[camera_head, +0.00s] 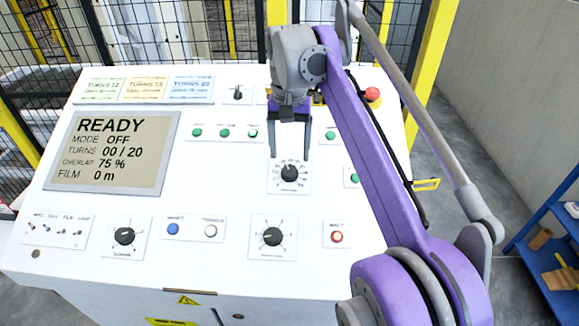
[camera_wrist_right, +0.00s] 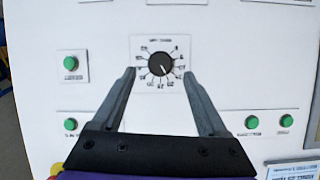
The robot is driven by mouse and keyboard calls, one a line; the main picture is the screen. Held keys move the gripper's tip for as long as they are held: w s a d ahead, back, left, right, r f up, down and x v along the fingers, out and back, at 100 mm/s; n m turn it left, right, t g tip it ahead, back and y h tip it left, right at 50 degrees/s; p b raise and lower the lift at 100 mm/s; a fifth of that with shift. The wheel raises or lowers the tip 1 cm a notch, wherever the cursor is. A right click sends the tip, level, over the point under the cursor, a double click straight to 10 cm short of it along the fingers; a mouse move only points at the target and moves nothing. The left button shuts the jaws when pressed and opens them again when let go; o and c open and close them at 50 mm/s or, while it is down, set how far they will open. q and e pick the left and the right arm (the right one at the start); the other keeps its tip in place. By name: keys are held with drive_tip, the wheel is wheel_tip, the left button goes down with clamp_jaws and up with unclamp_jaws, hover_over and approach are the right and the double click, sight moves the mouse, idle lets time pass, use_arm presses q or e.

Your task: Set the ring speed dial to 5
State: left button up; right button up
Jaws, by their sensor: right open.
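Three black dials show on the white panel. The upper dial (camera_head: 289,173) sits right of the screen; two more sit lower, one at left (camera_head: 125,236) and one at centre (camera_head: 272,237). Their labels are too small to read in the head view, so I cannot tell which is the ring speed dial. My right gripper (camera_head: 290,156) is open and empty, with its fingers over the upper dial. In the right wrist view, the gripper (camera_wrist_right: 159,73) has its fingertips on either side of that dial (camera_wrist_right: 161,65), apart from it. Its white pointer mark points down and right. My left gripper is out of view.
The screen (camera_head: 110,152) reads READY, mode OFF, turns 00 / 20. Green buttons (camera_head: 224,132) surround the upper dial area. A red knob (camera_head: 372,94) is at the panel's upper right. A blue shelf (camera_head: 545,245) stands at far right.

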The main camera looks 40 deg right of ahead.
sight(289, 169)
wheel_tip(289, 169, down, 5)
drive_tip(key=shift+w, duration=0.1)
idle(0.3)
clamp_jaws()
